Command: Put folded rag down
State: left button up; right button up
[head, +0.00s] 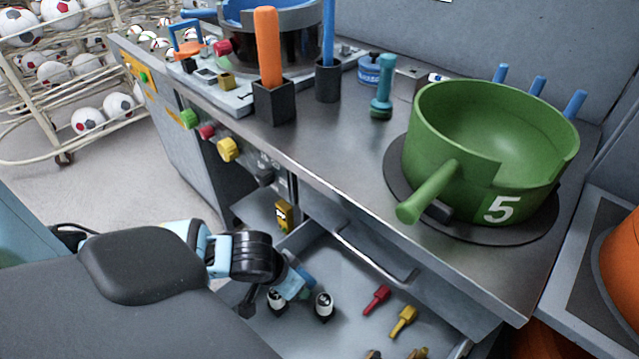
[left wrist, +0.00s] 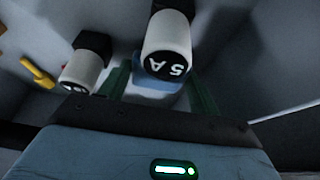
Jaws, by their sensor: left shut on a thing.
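My left gripper (head: 295,281) reaches low into the open drawer (head: 345,333) under the counter. In the left wrist view, its two green fingers (left wrist: 160,94) are closed on a blue bundle, apparently the folded rag (left wrist: 155,88). The rag is mostly hidden by the gripper and by a white cylinder marked 5A (left wrist: 167,50). A second white cylinder (left wrist: 82,73) stands beside it. In the head view the two cylinders show close to the gripper, one at left (head: 278,302) and one at right (head: 324,306). Whether the rag touches the drawer floor cannot be told. My right gripper is not in view.
A red plug (head: 377,298) and a yellow plug (head: 403,321) lie in the drawer to the right, with bare floor between. The drawer handle (head: 375,257) is above. A green pot marked 5 (head: 490,135) and a teal dumbbell-shaped tool (head: 381,88) stand on the counter.

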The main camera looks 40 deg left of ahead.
aim_at(323, 267)
pick_arm(q)
jog(key=shift+w+d+f, duration=0.1)
jog(key=shift+w, duration=1.1)
jog(key=shift+w+d+f, duration=0.1)
jog(key=shift+w, duration=1.1)
jog(key=w, duration=0.3)
jog(key=shift+w+d+b, duration=0.15)
jog(key=shift+w+b, duration=0.05)
jog(key=shift+b, duration=0.2)
jog(key=shift+s+f, duration=0.1)
jog(key=shift+f, duration=0.5)
jog(key=shift+f, duration=0.1)
jog(key=o, duration=0.9)
jog(key=shift+o, duration=0.2)
